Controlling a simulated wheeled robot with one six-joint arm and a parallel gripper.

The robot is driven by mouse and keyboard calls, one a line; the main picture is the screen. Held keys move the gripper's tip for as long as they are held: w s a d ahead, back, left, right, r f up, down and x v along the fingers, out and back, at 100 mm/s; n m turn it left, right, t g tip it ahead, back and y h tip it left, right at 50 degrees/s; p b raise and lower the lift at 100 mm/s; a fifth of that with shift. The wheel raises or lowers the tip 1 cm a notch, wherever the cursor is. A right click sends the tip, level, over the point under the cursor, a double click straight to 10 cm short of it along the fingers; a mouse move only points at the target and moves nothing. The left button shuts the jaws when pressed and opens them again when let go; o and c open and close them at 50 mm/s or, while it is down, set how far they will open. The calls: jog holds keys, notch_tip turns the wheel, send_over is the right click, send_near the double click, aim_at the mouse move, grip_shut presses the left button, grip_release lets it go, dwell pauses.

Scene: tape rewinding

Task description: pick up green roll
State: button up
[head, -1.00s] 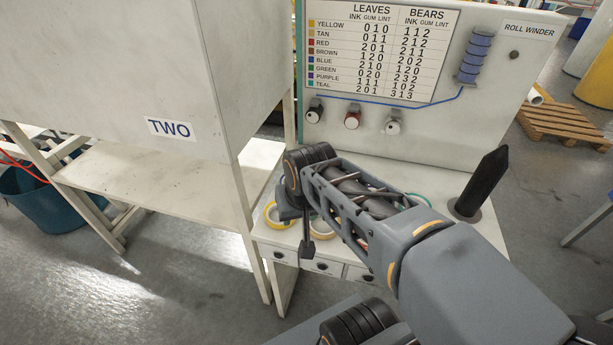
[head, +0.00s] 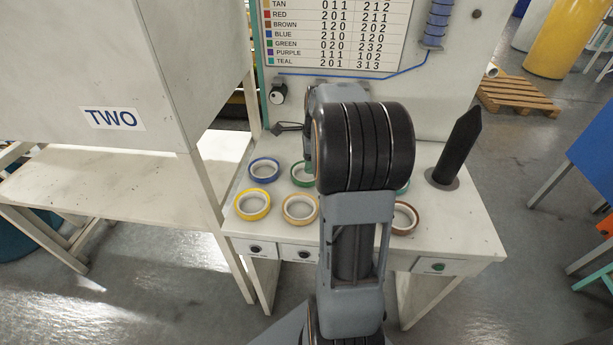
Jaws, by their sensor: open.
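The green roll (head: 296,181) lies flat on the white bench top, between the blue roll and my arm. My arm hides its right part. My gripper (head: 279,129) shows partly, sticking out to the left from behind my arm. It is above and behind the green roll in the picture, apart from it, with its fingers pointing left. It is open, and I see nothing held in it.
Near the green roll lie a blue roll (head: 264,160), a tan roll (head: 286,212) and a yellow roll (head: 236,208). A brown roll (head: 412,222) and a mostly hidden teal roll (head: 405,188) lie right of my arm. A black pointed spindle (head: 458,147) stands at right.

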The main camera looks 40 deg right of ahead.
jog(key=shift+w+a+f, duration=0.15)
jog(key=shift+f, duration=1.95)
jog(key=shift+w+a+f, duration=0.15)
jog(key=shift+f, duration=1.95)
grip_shut()
